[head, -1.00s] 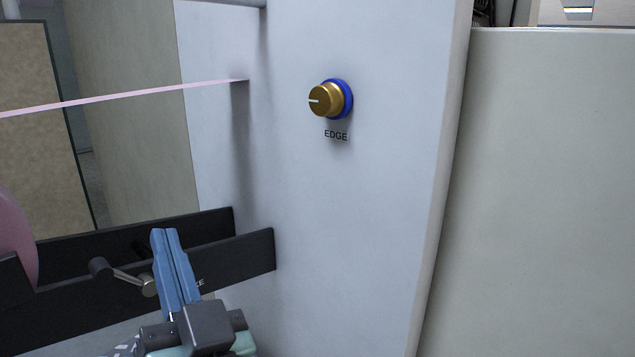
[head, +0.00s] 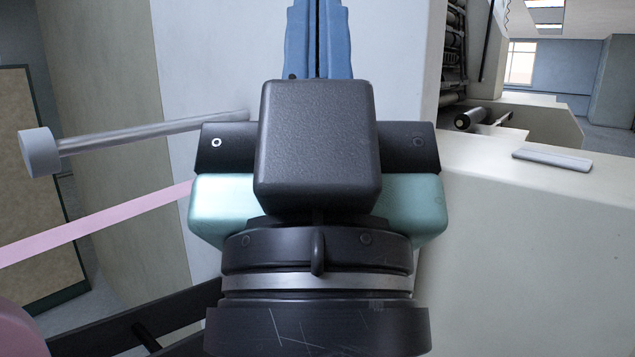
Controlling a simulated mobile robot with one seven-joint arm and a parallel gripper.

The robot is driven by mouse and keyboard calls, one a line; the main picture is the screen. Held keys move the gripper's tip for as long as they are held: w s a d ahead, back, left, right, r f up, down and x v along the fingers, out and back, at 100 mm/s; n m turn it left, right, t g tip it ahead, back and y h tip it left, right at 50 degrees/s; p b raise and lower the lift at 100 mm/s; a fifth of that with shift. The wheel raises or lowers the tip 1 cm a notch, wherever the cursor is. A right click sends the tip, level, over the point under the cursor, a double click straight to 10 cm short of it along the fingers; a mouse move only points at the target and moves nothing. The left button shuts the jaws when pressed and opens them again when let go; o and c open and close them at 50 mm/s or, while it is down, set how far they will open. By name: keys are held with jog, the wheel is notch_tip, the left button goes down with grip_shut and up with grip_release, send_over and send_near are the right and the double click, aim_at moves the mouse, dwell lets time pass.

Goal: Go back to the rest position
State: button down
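My gripper (head: 317,12) is raised large in the centre of the head view, pointing up, with its fingertips at or past the top edge. Its two blue fingers lie side by side with only a thin dark line between them, so it looks shut, and I see nothing held. The pale machine panel (head: 395,60) stands behind it. The EDGE knob is not visible now.
A metal roller bar (head: 130,136) with a round end cap sticks out at left. A pink film strip (head: 100,225) runs below it, with part of a pink roll (head: 22,332) at lower left. A pale machine top (head: 540,180) lies at right.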

notch_tip(320, 180, up, 15)
jog(key=p, duration=1.2)
jog(key=shift+p, duration=0.3)
